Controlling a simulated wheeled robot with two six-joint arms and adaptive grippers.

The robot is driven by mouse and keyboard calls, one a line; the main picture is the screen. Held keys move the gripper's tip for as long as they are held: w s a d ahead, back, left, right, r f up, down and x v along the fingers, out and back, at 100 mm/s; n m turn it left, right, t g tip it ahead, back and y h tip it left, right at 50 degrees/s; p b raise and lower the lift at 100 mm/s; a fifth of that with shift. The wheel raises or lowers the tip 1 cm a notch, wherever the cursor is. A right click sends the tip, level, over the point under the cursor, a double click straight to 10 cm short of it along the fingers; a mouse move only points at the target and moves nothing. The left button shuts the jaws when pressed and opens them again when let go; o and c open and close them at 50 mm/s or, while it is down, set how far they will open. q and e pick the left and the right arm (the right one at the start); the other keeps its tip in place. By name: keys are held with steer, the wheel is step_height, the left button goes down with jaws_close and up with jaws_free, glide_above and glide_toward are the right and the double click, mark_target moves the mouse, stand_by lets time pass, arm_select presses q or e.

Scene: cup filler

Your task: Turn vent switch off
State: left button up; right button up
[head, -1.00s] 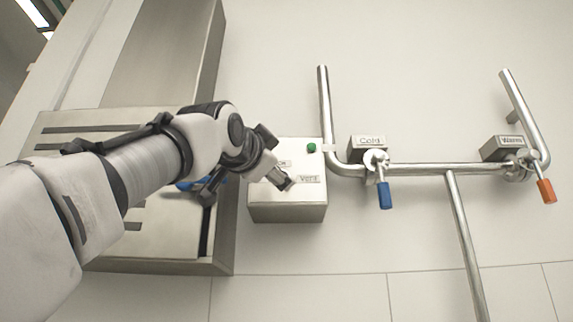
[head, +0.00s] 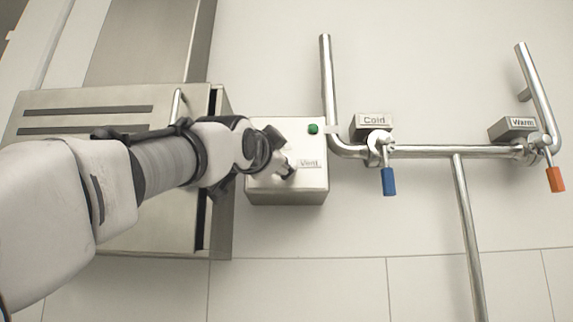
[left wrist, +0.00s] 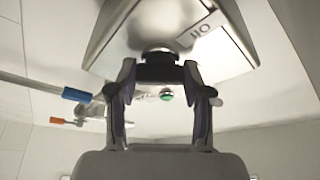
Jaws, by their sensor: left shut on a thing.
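The vent switch box (head: 290,193) is a metal box on the wall, with a green light (head: 313,128) and a "Vent" label (head: 309,163). The box (left wrist: 105,45) fills the top of the left wrist view, with a small plate that seems to read "Off" upside down (left wrist: 202,36). My left gripper (head: 285,160) is at the front of the box, its fingers partly hidden by my wrist. In the left wrist view the gripper (left wrist: 160,70) is shut on the dark switch knob (left wrist: 158,73) on a round metal base. My right gripper is out of view.
A large metal cabinet (head: 150,235) with dark slots stands left of the box. Metal pipes (head: 440,152) run along the wall to the right, with a blue Cold valve handle (head: 388,181) and an orange Warm handle (head: 555,180). The wall between them is bare.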

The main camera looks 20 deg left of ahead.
arm_select(q)
steer(key=shift+w+f+n+b, duration=0.1)
steer(key=shift+f+n+b, duration=0.15)
steer(key=shift+n+b, duration=0.15)
stand_by(0.5)
steer(key=shift+d+f+n+y+b, duration=0.15)
steer(key=shift+n+y+b, duration=0.25)
steer(key=shift+n+y, duration=0.25)
steer(key=n+y+b, duration=0.1)
steer(key=n, duration=0.1)
steer(key=n+t+b, duration=0.1)
steer(key=n, duration=0.1)
steer(key=shift+n+y+b, duration=0.25)
steer(key=shift+y+b, duration=0.1)
steer(key=shift+b, duration=0.05)
steer(key=n+y, duration=0.2)
steer(key=n, duration=0.1)
steer(key=shift+n+b, duration=0.3)
steer(key=shift+b, duration=0.1)
steer(key=shift+d+n+y, duration=0.1)
steer(key=shift+n+y, duration=0.9)
steer(key=shift+n, duration=0.9)
steer(key=shift+r, duration=0.2)
steer(key=o, duration=1.2)
steer(key=shift+c, duration=0.2)
steer(key=shift+r, duration=0.1)
